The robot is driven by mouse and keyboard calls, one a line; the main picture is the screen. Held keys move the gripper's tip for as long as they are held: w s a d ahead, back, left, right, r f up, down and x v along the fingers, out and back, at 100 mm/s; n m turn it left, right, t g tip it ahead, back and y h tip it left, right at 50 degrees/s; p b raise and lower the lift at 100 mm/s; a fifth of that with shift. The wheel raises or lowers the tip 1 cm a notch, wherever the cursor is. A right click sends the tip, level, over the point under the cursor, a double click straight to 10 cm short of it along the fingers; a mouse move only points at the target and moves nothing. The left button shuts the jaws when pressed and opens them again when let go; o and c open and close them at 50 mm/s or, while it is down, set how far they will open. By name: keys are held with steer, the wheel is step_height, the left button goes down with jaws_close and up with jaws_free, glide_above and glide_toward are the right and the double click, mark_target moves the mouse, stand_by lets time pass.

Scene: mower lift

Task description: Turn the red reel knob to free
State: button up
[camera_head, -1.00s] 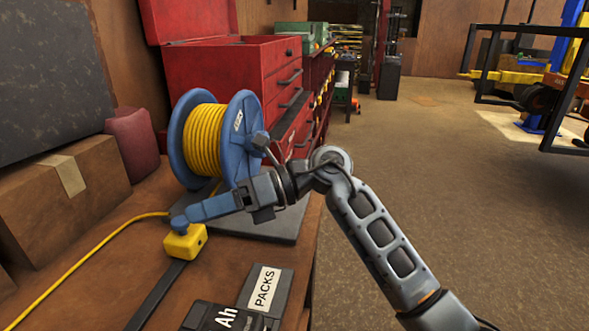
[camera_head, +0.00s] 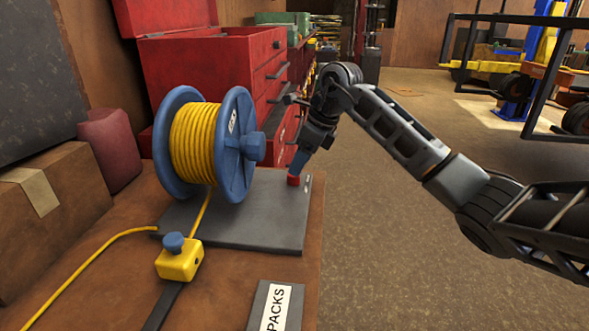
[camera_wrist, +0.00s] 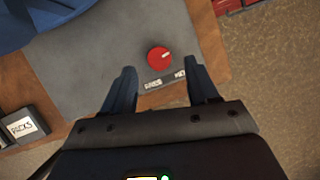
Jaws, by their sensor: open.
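The red reel knob (camera_head: 293,180) stands near the right edge of the dark base plate (camera_head: 235,238) of the cable reel. In the wrist view the knob (camera_wrist: 159,58) is round, with a white pointer mark aimed to the upper right, and two small labels sit below it, too small to read surely. My gripper (camera_head: 298,164) points down at the knob. In the wrist view its blue fingers (camera_wrist: 161,78) are spread apart, with the knob ahead of and between them, and no contact shows. The blue reel (camera_head: 236,150) with yellow cable stands left of the knob.
A yellow block with a blue knob (camera_head: 180,260) sits on the bench, with cable running to it. A PACKS case (camera_head: 276,306) lies at the front edge. A red tool chest (camera_head: 205,85) stands behind.

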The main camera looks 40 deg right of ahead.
mark_target(294, 178)
steer(key=shift+x, duration=1.85)
steer(key=shift+a, duration=0.1)
steer(key=shift+c, duration=0.4)
steer(key=c, duration=0.9)
steer(key=shift+c, duration=0.2)
